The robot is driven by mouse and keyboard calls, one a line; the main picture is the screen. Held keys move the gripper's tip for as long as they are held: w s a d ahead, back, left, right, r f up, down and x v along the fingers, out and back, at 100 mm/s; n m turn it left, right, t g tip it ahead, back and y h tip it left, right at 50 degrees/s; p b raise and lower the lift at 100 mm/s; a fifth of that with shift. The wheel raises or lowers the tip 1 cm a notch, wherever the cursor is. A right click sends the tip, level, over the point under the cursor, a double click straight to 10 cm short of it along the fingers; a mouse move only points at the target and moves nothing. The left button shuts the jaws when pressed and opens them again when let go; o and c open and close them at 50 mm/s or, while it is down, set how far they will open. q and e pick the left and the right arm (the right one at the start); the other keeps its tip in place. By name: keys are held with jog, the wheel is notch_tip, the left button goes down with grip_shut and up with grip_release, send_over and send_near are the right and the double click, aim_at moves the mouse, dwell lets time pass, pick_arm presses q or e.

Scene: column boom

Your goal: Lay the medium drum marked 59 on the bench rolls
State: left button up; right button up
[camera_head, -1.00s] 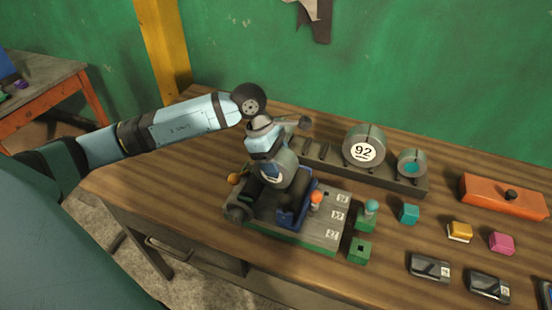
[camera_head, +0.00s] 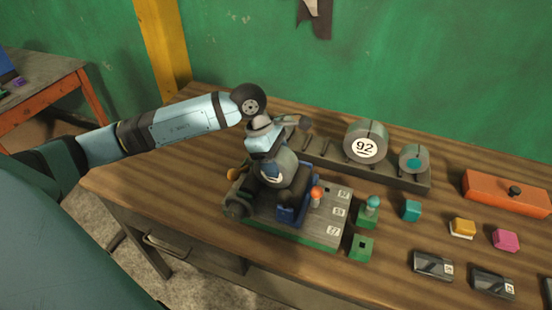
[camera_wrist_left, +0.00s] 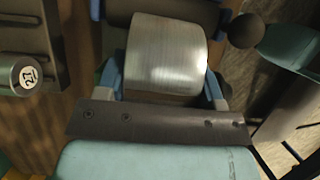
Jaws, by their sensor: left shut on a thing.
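My left gripper (camera_wrist_left: 162,85) is shut on a grey metal drum (camera_wrist_left: 165,55), with one blue finger on each side. In the head view the same drum (camera_head: 282,170) is low over the bench rolls, partly behind my gripper. A white label shows on its face, but I cannot read the number. The bench rolls (camera_head: 238,210) are dark cylinders in a unit with blue parts, on a grey plate with a green base. A roll also shows beyond the drum in the left wrist view (camera_wrist_left: 165,14). I cannot tell whether the drum touches the rolls. My right gripper is not in view.
A dark rack (camera_head: 398,180) behind holds a large drum marked 92 (camera_head: 366,141) and a smaller teal-centred drum (camera_head: 414,159). Coloured blocks and an orange box (camera_head: 505,192) stand on the right.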

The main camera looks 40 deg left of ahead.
pick_arm(q)
jog(key=o, duration=1.2)
jog(key=shift+c, duration=0.2)
jog(key=b+v, duration=0.1)
jog(key=v, duration=1.3)
jog(key=shift+b, duration=0.3)
